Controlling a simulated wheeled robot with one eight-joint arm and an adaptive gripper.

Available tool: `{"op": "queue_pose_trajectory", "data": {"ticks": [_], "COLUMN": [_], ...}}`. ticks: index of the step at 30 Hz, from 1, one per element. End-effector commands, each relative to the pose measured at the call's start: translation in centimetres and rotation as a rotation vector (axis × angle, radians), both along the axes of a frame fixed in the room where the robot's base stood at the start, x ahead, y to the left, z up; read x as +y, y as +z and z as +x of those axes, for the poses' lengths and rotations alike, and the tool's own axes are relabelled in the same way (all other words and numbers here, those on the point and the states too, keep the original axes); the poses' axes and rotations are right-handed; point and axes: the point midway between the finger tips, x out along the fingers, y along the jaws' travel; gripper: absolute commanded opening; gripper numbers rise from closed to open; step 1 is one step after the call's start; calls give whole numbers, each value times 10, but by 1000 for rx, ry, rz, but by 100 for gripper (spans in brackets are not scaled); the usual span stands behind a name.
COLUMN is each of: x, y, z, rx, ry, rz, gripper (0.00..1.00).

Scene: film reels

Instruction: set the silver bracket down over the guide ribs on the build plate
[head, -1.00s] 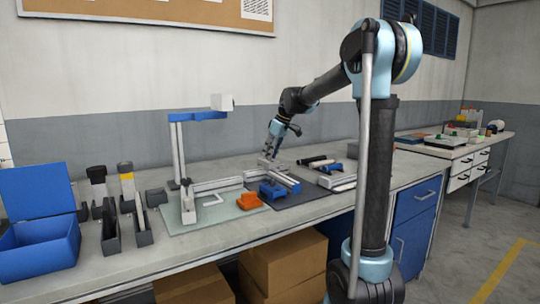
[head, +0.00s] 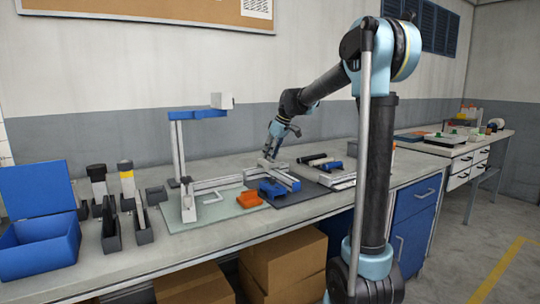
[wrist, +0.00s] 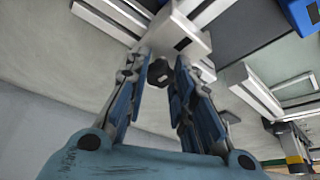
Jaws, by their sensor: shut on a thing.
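My gripper (head: 268,154) is at the back of the bench, behind the blue block. In the wrist view its two fingers (wrist: 164,62) are shut on the silver bracket (wrist: 190,38), whose pale end shows just past the fingertips. The fingers hide part of the bracket, and I cannot tell whether it touches anything below. The build plate (head: 232,212) is the pale green sheet left of and in front of my gripper. White guide ribs (head: 211,196) form an angled outline on it. The ribs also show at the right of the wrist view (wrist: 297,80).
A silver rail with a post (head: 188,206) and a blue-topped upright (head: 181,150) border the plate. An orange block (head: 249,199) and a blue block (head: 271,189) lie on its right. Dark holders (head: 111,232) and a blue bin (head: 40,255) stand left.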

Motion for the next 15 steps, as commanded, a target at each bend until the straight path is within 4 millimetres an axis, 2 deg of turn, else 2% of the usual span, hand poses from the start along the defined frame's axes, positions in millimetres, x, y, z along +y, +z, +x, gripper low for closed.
{"op": "queue_pose_trajectory", "data": {"ticks": [15], "x": [0], "y": [-6], "z": [0], "rx": [0], "ry": [0], "rz": [0], "gripper": [0]}}
